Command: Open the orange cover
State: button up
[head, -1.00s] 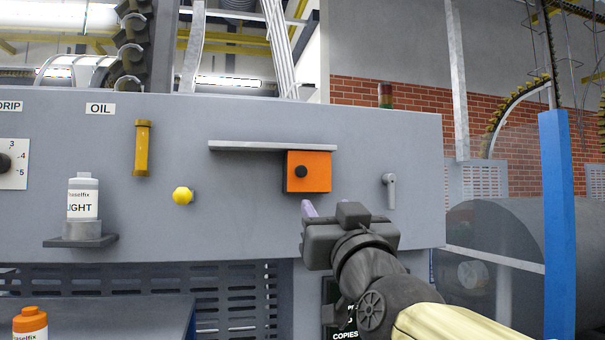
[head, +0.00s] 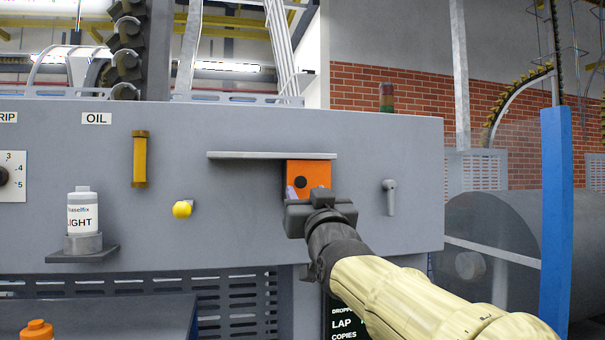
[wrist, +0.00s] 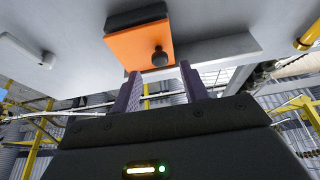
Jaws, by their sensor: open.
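The orange cover (head: 318,173) is a small box-like cover with a dark round knob (head: 300,182), on the grey machine panel under a thin ledge. My gripper (head: 302,190) is in front of the cover's lower part and hides some of it. In the wrist view the cover (wrist: 138,48) and its knob (wrist: 160,57) lie just beyond the fingertips. My gripper (wrist: 159,74) is open there, with its two purple fingers apart and the knob roughly in line with the gap. Nothing is held. I cannot tell whether a finger touches the cover.
The grey ledge (head: 240,155) juts out directly above the cover. A lever handle (head: 390,196) is to the right. A yellow knob (head: 182,209), a yellow tube (head: 140,160) and a white bottle (head: 82,212) on a small shelf are to the left.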

aim_at(301, 184)
jog(key=p+x, duration=0.2)
jog(key=x, duration=0.2)
jog(key=shift+r, duration=0.1)
jog(key=shift+w+a, duration=0.1)
jog(key=shift+w, duration=0.25)
grip_shut()
